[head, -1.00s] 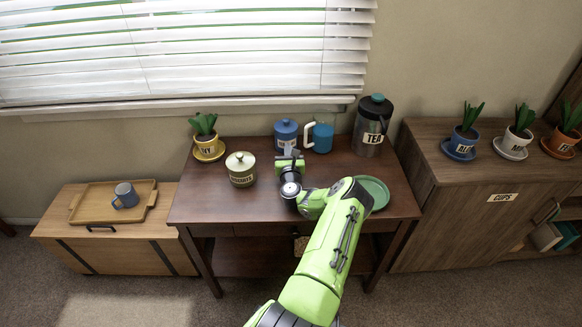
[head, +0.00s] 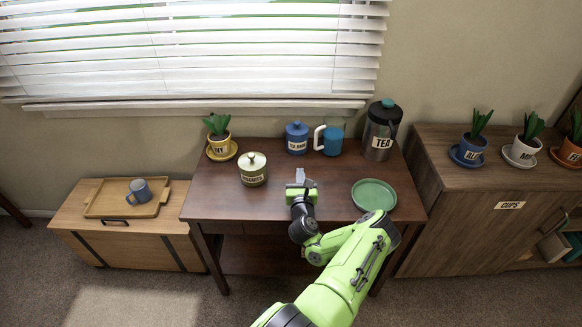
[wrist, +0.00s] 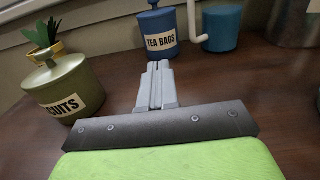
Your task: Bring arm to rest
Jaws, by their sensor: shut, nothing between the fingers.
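My green arm reaches up from the bottom of the head view to the front part of the dark wooden desk (head: 225,190). My gripper (head: 300,174) is over the desk near its middle, and it also shows in the wrist view (wrist: 158,68). Its grey fingers are together with nothing between them. In the wrist view the fingers point toward the tea bags canister.
On the desk stand a biscuits canister (head: 253,170), a tea bags canister (head: 297,138), a blue mug (head: 332,140), a tea flask (head: 380,130), a potted plant (head: 219,138) and a green plate (head: 374,195). A chest (head: 120,240) and a cabinet (head: 480,215) flank it.

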